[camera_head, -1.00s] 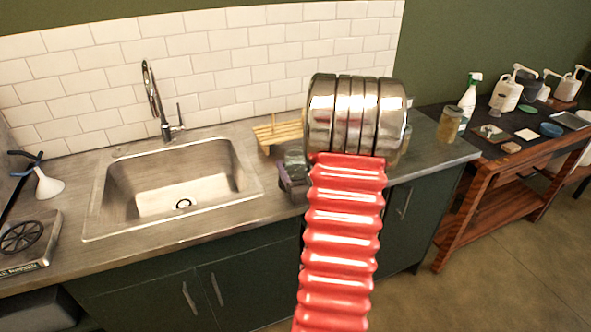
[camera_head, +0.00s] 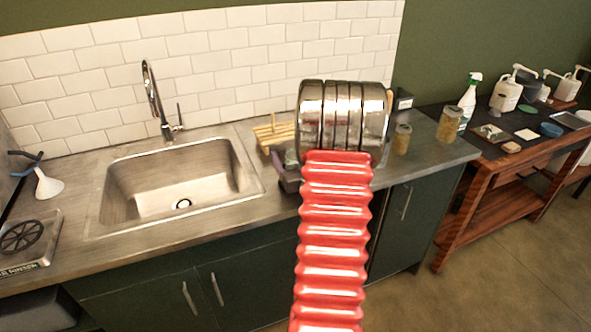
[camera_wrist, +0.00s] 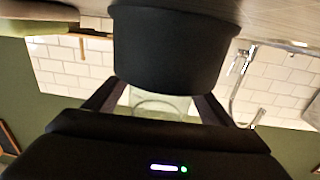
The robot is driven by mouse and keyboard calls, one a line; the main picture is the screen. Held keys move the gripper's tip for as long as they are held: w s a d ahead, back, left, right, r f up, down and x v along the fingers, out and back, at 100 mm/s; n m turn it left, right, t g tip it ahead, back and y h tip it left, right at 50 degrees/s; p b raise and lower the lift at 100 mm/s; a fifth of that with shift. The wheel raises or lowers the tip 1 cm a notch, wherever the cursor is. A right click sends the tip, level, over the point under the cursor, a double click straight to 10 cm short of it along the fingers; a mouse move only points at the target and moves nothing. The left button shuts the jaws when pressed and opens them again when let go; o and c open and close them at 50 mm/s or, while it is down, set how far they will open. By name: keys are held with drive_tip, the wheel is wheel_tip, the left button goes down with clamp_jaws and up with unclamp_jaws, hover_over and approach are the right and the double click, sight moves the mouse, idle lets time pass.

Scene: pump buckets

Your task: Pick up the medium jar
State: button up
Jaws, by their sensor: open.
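In the head view a small yellowish jar (camera_head: 402,139) with a lid stands on the counter just right of my arm. I cannot tell from the labels or sizes which is the medium one; another could be hidden behind my arm. In the wrist view my gripper (camera_wrist: 157,106) is open. A clear, pale glass thing (camera_wrist: 160,104) shows between its fingers; I cannot tell whether they touch it. My red and silver arm hides most of the gripper in the head view.
The counter holds a sink (camera_head: 178,190) with a tall faucet (camera_head: 155,95), a wooden rack (camera_head: 273,133), a funnel (camera_head: 47,185) and a burner (camera_head: 24,240). A wooden table (camera_head: 470,195) at right carries bottles. A dark rounded shape fills the wrist view's top middle.

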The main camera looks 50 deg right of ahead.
idle(0.4)
drive_tip(key=c, duration=1.4)
drive_tip(key=shift+r, duration=0.1)
drive_tip(key=shift+r, duration=4.95)
wheel_tip(320, 180, up, 4)
drive_tip(key=shift+s, duration=0.1)
